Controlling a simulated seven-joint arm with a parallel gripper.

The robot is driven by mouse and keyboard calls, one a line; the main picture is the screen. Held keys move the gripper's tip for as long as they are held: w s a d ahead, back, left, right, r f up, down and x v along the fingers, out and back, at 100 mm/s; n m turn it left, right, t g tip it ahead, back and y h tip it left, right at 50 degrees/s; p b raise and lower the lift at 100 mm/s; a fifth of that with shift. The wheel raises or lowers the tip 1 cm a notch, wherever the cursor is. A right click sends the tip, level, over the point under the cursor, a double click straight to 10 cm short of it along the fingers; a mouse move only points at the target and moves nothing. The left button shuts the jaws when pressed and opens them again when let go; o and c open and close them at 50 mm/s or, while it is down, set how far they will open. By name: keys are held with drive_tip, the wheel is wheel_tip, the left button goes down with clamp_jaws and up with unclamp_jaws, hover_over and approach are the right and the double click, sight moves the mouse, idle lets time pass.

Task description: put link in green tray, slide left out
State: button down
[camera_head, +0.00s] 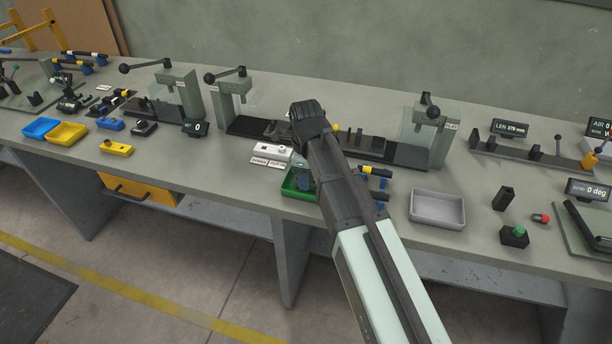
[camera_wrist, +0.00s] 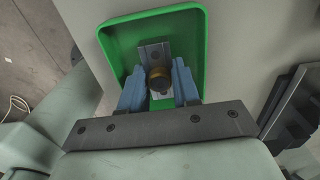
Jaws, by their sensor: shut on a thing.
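The green tray (camera_head: 288,190) stands at the bench's front edge, partly hidden behind my arm. In the wrist view the green tray (camera_wrist: 118,42) opens below my gripper (camera_wrist: 159,84). The blue fingers are shut on the link (camera_wrist: 152,54), a grey metal plate with a brass-coloured round part. The link is over or inside the tray; whether it touches the floor of the tray I cannot tell. In the head view my gripper (camera_head: 304,178) is at the tray, mostly hidden by my wrist.
A grey tray (camera_head: 437,208) stands to the right on the bench. A white block (camera_head: 273,150) and small labels lie left of the green tray. Yellow-and-black handled tools (camera_head: 376,172) are close on the right. Fixtures with levers (camera_head: 428,135) stand behind.

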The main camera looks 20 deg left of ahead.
drive_tip(key=shift+f, duration=0.4)
drive_tip(key=c, duration=0.7)
unclamp_jaws()
drive_tip(key=shift+c, duration=0.2)
